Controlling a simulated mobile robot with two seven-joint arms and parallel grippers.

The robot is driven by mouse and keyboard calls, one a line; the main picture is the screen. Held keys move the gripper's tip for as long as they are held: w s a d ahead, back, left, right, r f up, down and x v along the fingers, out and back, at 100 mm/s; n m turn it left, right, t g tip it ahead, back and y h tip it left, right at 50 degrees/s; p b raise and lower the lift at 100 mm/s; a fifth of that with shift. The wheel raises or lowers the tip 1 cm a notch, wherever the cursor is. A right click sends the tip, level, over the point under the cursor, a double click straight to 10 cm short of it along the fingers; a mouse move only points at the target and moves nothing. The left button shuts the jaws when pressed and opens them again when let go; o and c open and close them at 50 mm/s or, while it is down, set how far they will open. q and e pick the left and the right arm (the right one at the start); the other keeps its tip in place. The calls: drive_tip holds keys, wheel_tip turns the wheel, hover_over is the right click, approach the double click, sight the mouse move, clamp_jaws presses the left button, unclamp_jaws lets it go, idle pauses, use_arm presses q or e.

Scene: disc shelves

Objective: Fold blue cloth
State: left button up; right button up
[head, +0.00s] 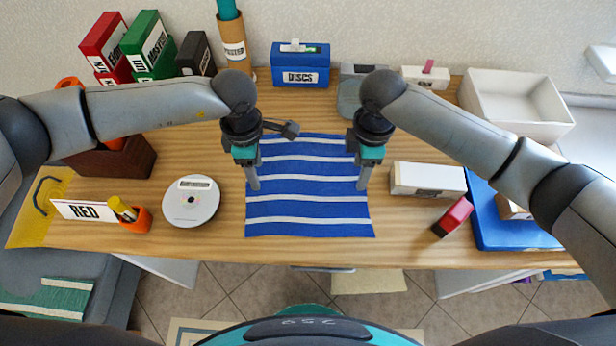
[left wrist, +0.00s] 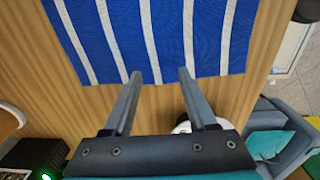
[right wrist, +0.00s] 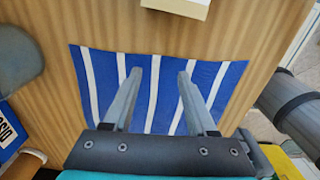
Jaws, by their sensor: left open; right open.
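The blue cloth (head: 305,188) with white stripes lies spread flat on the wooden table, near the front edge. It also shows in the left wrist view (left wrist: 170,30) and the right wrist view (right wrist: 106,75). My left gripper (head: 256,188) is open and empty over the cloth's left edge. Its fingers also show in the left wrist view (left wrist: 160,74), pointing at the cloth's border. My right gripper (head: 362,188) is open and empty over the cloth's right edge. Its fingers (right wrist: 160,72) overlap the cloth in the right wrist view. Whether the fingertips touch the cloth, I cannot tell.
A disc spindle (head: 191,202), an orange cup (head: 136,220) and a RED sign (head: 85,211) stand left of the cloth. A white box (head: 428,180), a red item (head: 453,217) and a blue tray (head: 500,232) lie right. A blue DISCS box (head: 300,66) stands behind.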

use_arm(q)
drive_tip(key=shift+f, duration=0.8)
use_arm(e)
drive_tip(key=shift+f, duration=0.85)
use_arm(q)
drive_tip(key=shift+f, duration=0.2)
use_arm(e)
drive_tip(key=shift+f, duration=0.15)
use_arm(q)
drive_tip(key=shift+c, duration=0.2)
use_arm(e)
drive_tip(key=shift+c, duration=0.2)
use_arm(q)
clamp_jaws()
use_arm(e)
clamp_jaws()
drive_tip(key=shift+f, duration=0.1)
use_arm(q)
drive_tip(key=shift+r, duration=0.15)
